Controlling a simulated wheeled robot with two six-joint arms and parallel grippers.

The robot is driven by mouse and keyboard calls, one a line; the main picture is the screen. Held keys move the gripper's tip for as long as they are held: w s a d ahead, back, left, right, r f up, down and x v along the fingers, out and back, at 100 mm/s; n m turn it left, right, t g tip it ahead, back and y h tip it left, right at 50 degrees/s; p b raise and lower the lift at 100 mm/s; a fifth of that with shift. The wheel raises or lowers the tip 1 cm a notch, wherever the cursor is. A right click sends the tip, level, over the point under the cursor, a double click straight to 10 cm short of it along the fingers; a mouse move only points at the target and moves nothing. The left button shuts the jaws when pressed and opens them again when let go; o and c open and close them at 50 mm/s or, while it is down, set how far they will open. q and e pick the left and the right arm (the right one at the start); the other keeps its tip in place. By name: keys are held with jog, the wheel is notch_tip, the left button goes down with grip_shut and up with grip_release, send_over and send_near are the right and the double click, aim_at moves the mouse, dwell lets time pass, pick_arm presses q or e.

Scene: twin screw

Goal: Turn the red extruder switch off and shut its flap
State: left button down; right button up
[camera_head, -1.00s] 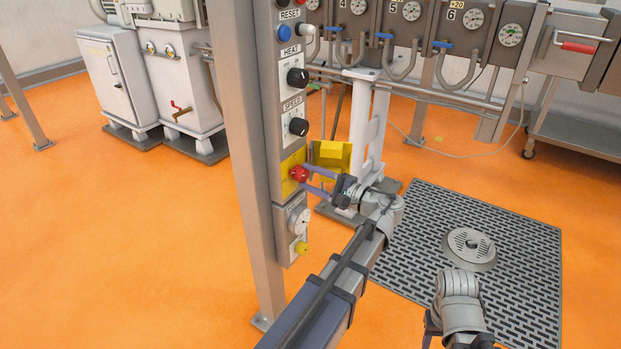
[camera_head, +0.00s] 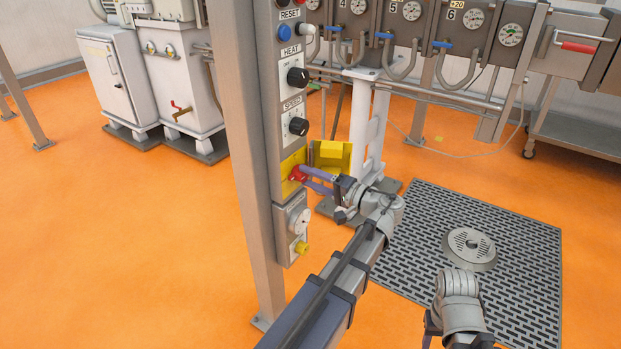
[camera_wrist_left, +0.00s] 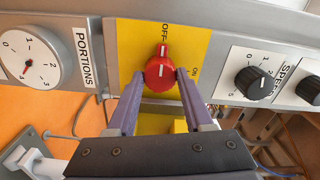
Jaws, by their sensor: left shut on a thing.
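The red switch (camera_head: 296,174) sits on a yellow plate (camera_head: 289,188) on the control post. It also shows in the left wrist view (camera_wrist_left: 159,74), where its white mark points toward the OFF label. My left gripper (camera_head: 303,173) is shut on the red switch, one finger on each side; its fingertips also show in the left wrist view (camera_wrist_left: 160,80). The yellow flap (camera_head: 331,151) stands open, out to the right of the switch. My right gripper (camera_head: 431,332) shows only in part at the bottom; its fingertips are hidden.
Black HEAT (camera_head: 297,77) and SPEED (camera_head: 298,126) knobs are above the switch. A white stand (camera_head: 368,125) is behind the flap. A floor grate (camera_head: 520,240) lies to the right.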

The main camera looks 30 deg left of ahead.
dwell(0.4)
pick_arm(q)
jog(key=shift+c, duration=1.5)
grip_release()
jog(key=shift+d, duration=0.1)
jog(key=d, duration=0.7)
jog(key=shift+s+d, duration=0.3)
jog(key=shift+d, duration=0.05)
jog(key=shift+f, duration=0.15)
